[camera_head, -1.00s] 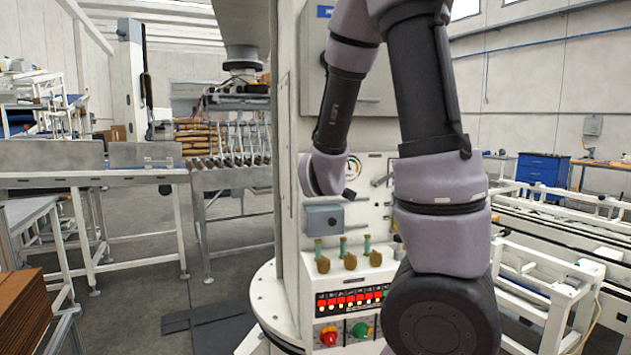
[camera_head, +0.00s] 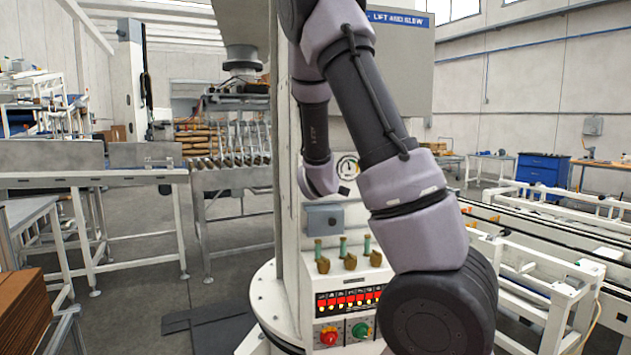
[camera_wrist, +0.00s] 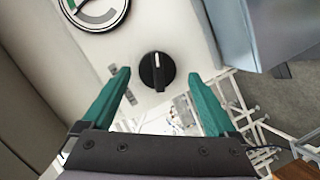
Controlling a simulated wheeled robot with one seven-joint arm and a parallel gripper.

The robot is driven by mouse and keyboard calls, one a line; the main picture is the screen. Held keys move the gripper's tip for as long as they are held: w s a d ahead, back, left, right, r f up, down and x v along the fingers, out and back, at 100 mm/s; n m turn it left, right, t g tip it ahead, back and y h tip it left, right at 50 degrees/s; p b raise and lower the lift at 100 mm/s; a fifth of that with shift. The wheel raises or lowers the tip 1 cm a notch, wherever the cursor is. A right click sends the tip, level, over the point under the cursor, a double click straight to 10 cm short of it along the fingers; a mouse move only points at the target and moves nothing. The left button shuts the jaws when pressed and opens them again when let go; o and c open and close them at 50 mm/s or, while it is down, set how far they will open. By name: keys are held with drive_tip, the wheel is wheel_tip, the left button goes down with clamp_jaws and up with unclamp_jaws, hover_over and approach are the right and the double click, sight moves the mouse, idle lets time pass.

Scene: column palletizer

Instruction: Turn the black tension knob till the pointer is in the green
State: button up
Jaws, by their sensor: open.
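The black tension knob (camera_wrist: 157,71) is round with a pale line across its grip and sits on the white panel, in the middle of the wrist view. My gripper (camera_wrist: 158,76) has two teal fingers, spread apart and empty. In the picture their tips lie to the left and right of the knob's lower part; I see no contact. The dial gauge (camera_wrist: 95,12) is cut off by the top edge, with a black rim and green and grey arcs. It also shows in the head view (camera_head: 347,166), too small there to read the pointer.
A grey box (camera_wrist: 268,30) juts out at the upper right of the wrist view. In the head view, a small grey box (camera_head: 323,219), several green-topped levers (camera_head: 343,252), a red knob (camera_head: 329,337) and a green knob (camera_head: 361,330) sit below the gauge.

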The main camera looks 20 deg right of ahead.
drive_tip(key=shift+a, duration=0.1)
drive_tip(key=c, duration=1.4)
drive_tip(key=shift+f, duration=0.1)
